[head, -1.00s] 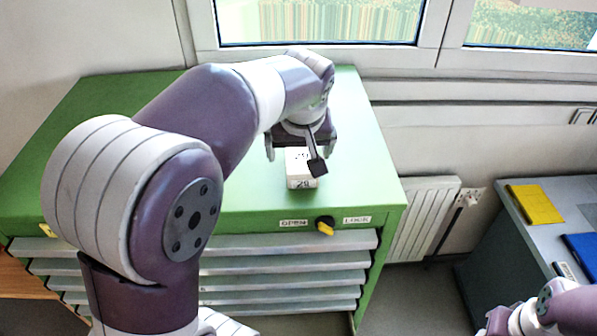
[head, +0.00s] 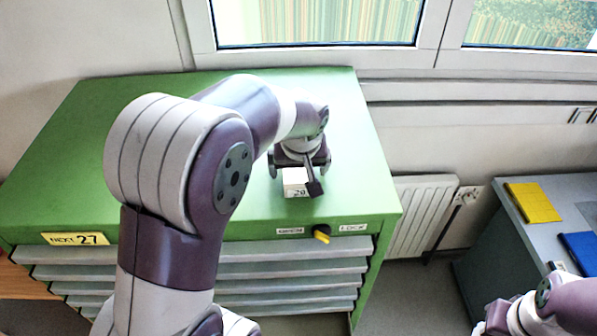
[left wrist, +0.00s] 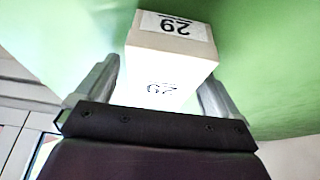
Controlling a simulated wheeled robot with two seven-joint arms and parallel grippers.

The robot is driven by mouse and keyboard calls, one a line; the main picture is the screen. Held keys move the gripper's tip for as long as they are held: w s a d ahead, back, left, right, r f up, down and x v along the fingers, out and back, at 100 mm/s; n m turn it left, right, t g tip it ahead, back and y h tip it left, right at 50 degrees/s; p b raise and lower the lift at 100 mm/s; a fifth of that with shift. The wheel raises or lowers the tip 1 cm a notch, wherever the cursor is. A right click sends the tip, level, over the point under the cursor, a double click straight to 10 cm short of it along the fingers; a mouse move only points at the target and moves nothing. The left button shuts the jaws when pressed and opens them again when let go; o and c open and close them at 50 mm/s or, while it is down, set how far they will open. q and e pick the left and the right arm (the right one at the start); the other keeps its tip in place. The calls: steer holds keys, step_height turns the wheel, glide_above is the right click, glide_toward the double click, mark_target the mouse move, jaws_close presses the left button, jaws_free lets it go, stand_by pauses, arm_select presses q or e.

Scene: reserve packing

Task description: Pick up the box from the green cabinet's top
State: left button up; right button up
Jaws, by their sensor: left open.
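The box is a small white block (head: 296,188) on the green cabinet's top (head: 130,150), near the front edge and right of the middle. My left gripper (head: 299,176) is above and around the box in the head view. In the left wrist view its open fingers (left wrist: 160,88) stand on either side of the box, with a gap visible at the right. My right gripper is not clearly in view; only part of my right arm shows at the lower right.
A grey table (head: 540,235) at the right holds a yellow item (head: 533,202) and a blue item (head: 582,250). A window and radiator (head: 421,215) stand behind.

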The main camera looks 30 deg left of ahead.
arm_select(q)
steer(key=shift+s, duration=0.3)
steer(key=shift+w, duration=0.2)
steer(key=shift+f, duration=0.1)
steer(key=c, duration=1.1)
